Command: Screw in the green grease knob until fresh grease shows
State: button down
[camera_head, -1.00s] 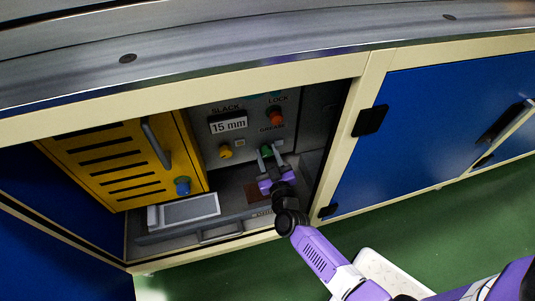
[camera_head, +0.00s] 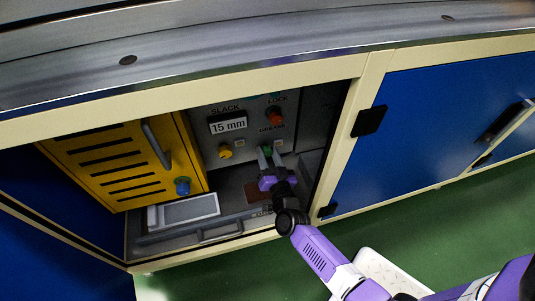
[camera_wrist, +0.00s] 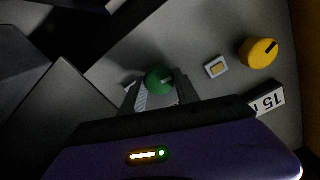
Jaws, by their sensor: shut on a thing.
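The green grease knob (camera_head: 267,150) is on the grey panel inside the open cabinet, under the GREASE label. It shows in the wrist view (camera_wrist: 158,79) as a round green cap with a dark slot mark. My gripper (camera_head: 268,160) reaches in from below right, its fingers shut on the knob's two sides. In the wrist view my gripper (camera_wrist: 158,92) partly covers the knob's lower edge. A small pale window (camera_head: 278,143) is right of the knob; a finger partly hides it in the wrist view, and its fill is too small to tell.
A yellow knob (camera_head: 225,151) with a small yellow-filled window (camera_wrist: 216,67) is left of the green knob.

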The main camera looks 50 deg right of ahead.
jog(key=shift+m, duration=0.9)
jog(key=c, duration=0.9)
grip_release()
jog(key=shift+s, duration=0.1)
jog(key=p+v, duration=0.2)
jog(key=v, duration=0.5)
jog(key=shift+s+a, duration=0.25)
